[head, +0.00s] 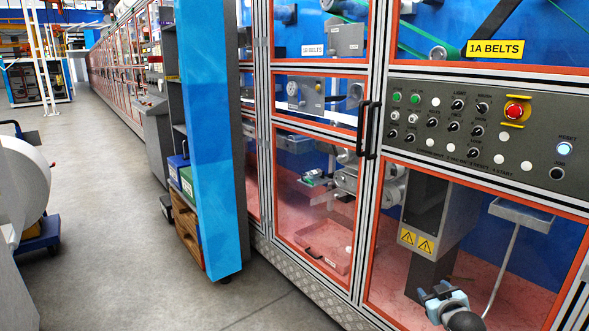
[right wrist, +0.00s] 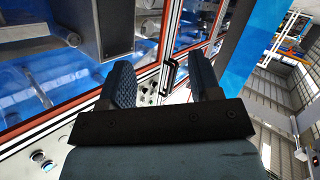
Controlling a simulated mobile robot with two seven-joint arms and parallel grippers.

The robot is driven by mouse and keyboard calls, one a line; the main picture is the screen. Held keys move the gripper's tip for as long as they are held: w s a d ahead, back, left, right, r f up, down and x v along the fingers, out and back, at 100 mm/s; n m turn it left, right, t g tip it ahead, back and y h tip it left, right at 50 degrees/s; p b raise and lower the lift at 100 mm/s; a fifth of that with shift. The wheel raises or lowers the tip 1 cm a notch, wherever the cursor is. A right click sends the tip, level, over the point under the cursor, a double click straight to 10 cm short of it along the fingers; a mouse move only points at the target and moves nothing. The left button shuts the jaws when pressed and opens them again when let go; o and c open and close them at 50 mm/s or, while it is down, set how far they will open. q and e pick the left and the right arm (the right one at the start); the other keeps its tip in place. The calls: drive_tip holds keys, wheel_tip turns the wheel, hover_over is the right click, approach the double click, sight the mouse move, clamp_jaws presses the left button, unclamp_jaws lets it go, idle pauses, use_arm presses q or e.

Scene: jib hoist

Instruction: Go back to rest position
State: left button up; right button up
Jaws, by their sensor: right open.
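My right gripper (head: 437,291) is low at the lower right of the head view, in front of the machine's lower glazed door. It is open and nothing shows between its fingers. In the right wrist view the two dark ribbed fingers of the right gripper (right wrist: 163,80) stand wide apart. The black door handle (right wrist: 170,76) shows beyond the gap; I cannot tell how far, and no contact shows. My left gripper is in neither view.
The machine's control panel (head: 480,130) with a red stop button (head: 515,111) is above my right gripper. A blue upright post (head: 208,140) stands left of the doors (head: 315,200). A white roll (head: 22,185) is at the left edge. Grey floor (head: 110,220) is clear between.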

drive_tip(key=s+a+f+g+y, duration=0.1)
drive_tip(key=s+a+f, duration=0.5)
drive_tip(key=s, duration=0.4)
drive_tip(key=s+a+f+g+y, duration=0.15)
drive_tip(key=s+a+f, duration=0.35)
drive_tip(key=s, duration=0.5)
drive_tip(key=s+a+g+y, duration=0.1)
drive_tip(key=s+a, duration=0.3)
drive_tip(key=s, duration=0.5)
drive_tip(key=s+a+y, duration=0.1)
drive_tip(key=s+a, duration=0.3)
drive_tip(key=s, duration=0.6)
use_arm(q)
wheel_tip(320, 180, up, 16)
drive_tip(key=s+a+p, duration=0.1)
drive_tip(key=p, duration=2.1)
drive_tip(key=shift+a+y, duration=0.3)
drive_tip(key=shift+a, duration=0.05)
use_arm(e)
wheel_tip(320, 180, up, 16)
drive_tip(key=d, duration=0.2)
drive_tip(key=shift+s+f+h, duration=0.2)
drive_tip(key=shift+s+h, duration=0.15)
drive_tip(key=shift+s, duration=0.1)
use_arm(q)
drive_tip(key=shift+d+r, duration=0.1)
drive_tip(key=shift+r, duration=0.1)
